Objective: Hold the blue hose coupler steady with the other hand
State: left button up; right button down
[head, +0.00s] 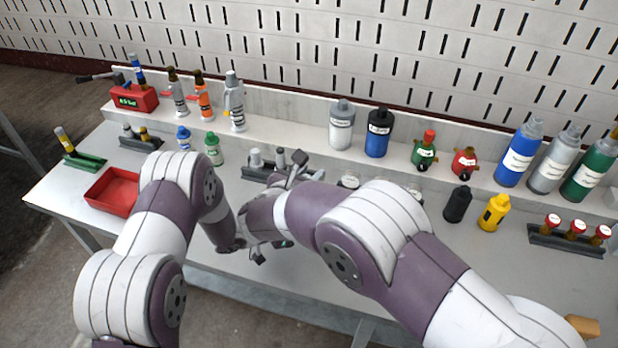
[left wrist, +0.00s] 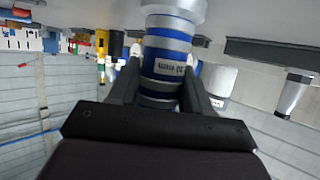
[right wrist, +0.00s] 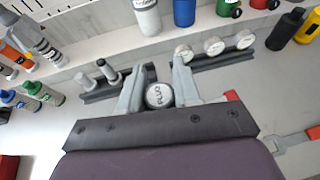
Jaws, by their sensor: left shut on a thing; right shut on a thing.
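In the left wrist view, the blue hose coupler (left wrist: 165,62), with silver bands and a white label, sits between the fingers of my left gripper (left wrist: 160,75). The left gripper is shut on it. A pale end piece (left wrist: 175,8) joins the coupler at the picture's top edge. In the right wrist view, my right gripper (right wrist: 157,88) is shut on a round grey plug (right wrist: 159,95) with lettering on its face. In the head view the right gripper (head: 300,170) is over the bench's middle. My arms hide the coupler and the plug there.
A dark rack (right wrist: 100,90) with grey pegs stands beside the right gripper, with several round white-topped pieces (right wrist: 214,45) to its right. A black bottle (head: 457,204) and a yellow bottle (head: 494,212) stand farther right. A red tray (head: 113,191) lies left.

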pick_arm(q)
jog(key=o, duration=1.2)
jog(key=shift+o, duration=0.2)
pick_arm(e)
notch_tip(320, 180, up, 9)
jog(key=shift+f, duration=0.15)
pick_arm(q)
jog(key=shift+a, duration=0.1)
jog(key=r+p+v, duration=0.2)
jog(key=v, duration=1)
jog(key=shift+r, duration=0.15)
pick_arm(e)
notch_tip(320, 180, up, 5)
